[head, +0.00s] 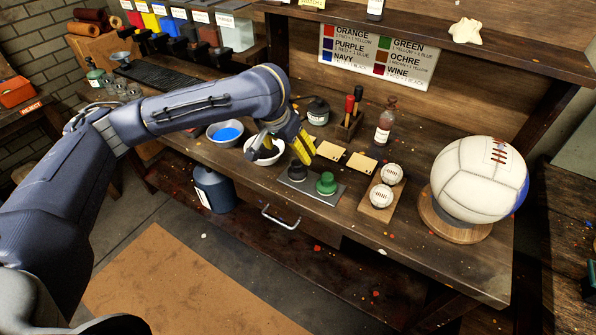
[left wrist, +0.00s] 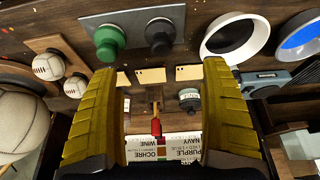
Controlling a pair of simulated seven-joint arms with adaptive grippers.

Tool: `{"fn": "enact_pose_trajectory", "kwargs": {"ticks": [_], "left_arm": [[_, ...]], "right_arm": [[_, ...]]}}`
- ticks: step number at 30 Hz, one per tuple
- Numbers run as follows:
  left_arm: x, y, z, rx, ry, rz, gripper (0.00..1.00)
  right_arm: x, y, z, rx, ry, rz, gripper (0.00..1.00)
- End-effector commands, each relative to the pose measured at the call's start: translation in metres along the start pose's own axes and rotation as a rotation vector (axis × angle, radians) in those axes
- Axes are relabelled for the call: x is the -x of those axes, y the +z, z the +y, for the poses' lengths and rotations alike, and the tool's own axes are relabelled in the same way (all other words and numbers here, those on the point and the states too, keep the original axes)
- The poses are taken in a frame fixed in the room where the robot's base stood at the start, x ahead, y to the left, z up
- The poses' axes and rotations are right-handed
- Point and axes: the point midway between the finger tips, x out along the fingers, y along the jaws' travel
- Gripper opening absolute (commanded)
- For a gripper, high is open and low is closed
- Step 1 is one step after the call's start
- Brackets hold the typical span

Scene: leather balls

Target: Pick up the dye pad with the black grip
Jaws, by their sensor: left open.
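The dye pad with the black grip (head: 298,171) stands upright on a grey plate (head: 325,199), left of a dye pad with a green grip (head: 326,184). In the left wrist view the black-grip pad (left wrist: 159,38) is near the top centre, with the green-grip pad (left wrist: 108,42) to its left. My left gripper (head: 281,148) is open and empty, with yellow fingers, just above and behind the black-grip pad. In the left wrist view the black-grip pad lies beyond the gap between the fingertips (left wrist: 160,70), apart from them. My right gripper is not seen.
A white bowl (head: 264,158) is close to the left of the plate, and a bowl of blue dye (head: 225,132) is further left. Tan cards (head: 361,163), two small stitched balls (head: 382,195) and a large white ball (head: 478,180) are to the right. A bottle (head: 384,125) stands behind.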

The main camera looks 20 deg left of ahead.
Motion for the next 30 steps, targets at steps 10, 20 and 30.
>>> {"fn": "enact_pose_trajectory", "kwargs": {"ticks": [10,20,30], "left_arm": [[-0.060,0.001,0.001,0.002,0.003,-0.002,0.80],[-0.086,-0.001,0.000,0.001,0.001,0.001,0.80],[-0.117,-0.002,-0.002,0.003,0.002,-0.001,0.80]], "right_arm": [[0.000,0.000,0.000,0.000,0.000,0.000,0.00],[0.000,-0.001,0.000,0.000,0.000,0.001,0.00],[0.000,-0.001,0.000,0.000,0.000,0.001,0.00]]}}
